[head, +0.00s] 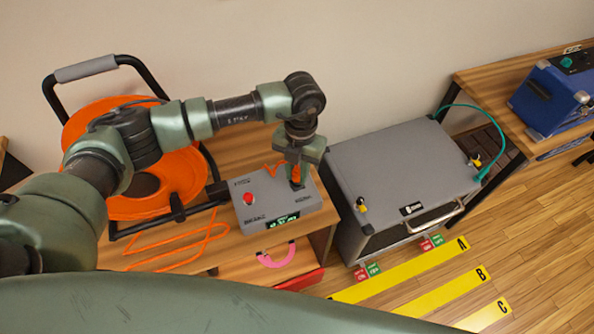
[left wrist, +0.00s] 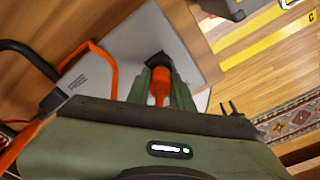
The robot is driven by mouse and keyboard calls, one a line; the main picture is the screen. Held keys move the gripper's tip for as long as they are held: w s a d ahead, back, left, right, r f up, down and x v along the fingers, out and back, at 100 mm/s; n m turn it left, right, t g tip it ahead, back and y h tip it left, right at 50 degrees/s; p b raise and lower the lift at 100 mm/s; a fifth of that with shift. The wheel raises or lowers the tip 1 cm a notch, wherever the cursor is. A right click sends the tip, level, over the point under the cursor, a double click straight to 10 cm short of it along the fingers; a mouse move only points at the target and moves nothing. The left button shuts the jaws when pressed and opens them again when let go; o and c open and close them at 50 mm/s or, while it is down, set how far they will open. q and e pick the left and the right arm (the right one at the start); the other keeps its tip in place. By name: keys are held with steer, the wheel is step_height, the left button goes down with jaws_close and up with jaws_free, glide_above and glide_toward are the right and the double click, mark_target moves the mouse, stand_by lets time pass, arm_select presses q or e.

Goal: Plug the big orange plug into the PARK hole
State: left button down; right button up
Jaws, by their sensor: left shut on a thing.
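The big orange plug (left wrist: 160,88) is between the fingers of my left gripper (head: 297,180), which is shut on it. In the left wrist view the plug's tip meets a dark round part on the grey box (head: 268,205); I cannot tell how deep it sits. In the head view the gripper points down over the box's far right corner and mostly hides the plug. The box has a red button (head: 248,198), a lit green display (head: 284,219) and small corner labels too blurred to read, so I cannot pick out the PARK hole. My right gripper is not in view.
An orange cable reel (head: 180,185) with a black frame stands left of the box, and loose orange cable (head: 180,240) lies on the wooden bench. A pink curved handle (head: 278,257) is in front. A grey cabinet (head: 400,165) stands to the right, with yellow floor strips (head: 405,273) before it.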

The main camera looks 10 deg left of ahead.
arm_select(q)
steer(key=c, duration=1.1)
jaws_free()
steer(key=shift+c, duration=0.2)
steer(key=shift+r, duration=0.1)
steer(key=shift+w+r, duration=0.1)
steer(key=shift+r, duration=0.25)
steer(key=r, duration=0.2)
steer(key=r+b, duration=0.1)
steer(key=r, duration=0.1)
steer(key=r+b, duration=0.1)
steer(key=r, duration=0.1)
steer(key=shift+w+d+r, duration=0.1)
steer(key=shift+w, duration=0.25)
steer(key=shift+r, duration=0.35)
